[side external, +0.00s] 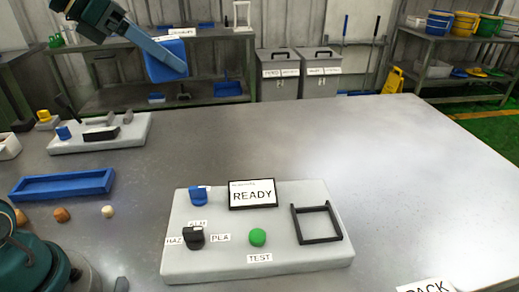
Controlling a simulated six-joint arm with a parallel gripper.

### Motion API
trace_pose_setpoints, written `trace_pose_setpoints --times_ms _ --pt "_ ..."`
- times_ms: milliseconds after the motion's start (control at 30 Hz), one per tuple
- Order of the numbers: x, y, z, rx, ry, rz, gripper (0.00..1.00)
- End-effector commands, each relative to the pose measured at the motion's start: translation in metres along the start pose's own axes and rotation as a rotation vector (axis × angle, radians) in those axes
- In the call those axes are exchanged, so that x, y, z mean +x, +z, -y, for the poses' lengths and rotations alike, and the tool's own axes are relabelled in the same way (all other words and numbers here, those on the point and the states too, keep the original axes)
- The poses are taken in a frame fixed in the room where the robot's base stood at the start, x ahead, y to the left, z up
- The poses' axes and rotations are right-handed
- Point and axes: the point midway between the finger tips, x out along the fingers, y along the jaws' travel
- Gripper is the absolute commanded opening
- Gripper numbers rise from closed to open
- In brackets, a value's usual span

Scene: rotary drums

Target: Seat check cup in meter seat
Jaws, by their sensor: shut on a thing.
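My gripper (175,64) is at the upper left, high above the far edge of the table, shut on a blue cup-like thing (160,67), which looks like the check cup. One long finger lies slantwise across its near face; the other finger is hidden. The cup is tilted and well clear of the table. A black square frame (316,239), which looks like the meter seat, stands at the right of the grey meter panel (300,263). It is empty, to the lower right of my gripper and far from it.
The panel carries a READY display (252,195), a green TEST button (257,237), a blue knob (198,196) and a black knob (193,238). A blue tray (62,185), small round pieces and a grey fixture board (130,136) lie left.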

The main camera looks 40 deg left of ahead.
Motion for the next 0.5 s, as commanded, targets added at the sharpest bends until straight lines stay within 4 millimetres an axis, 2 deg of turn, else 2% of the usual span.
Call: trace_pose_setpoints --times_ms 133,300,500 --pt "-0.002 -0.018 0.013 -0.044 0.045 0.000 0.00" --pt "0.004 -0.030 0.015 -0.075 0.074 0.000 0.00" --pt "0.002 -0.022 0.005 -0.083 0.086 0.001 0.00"
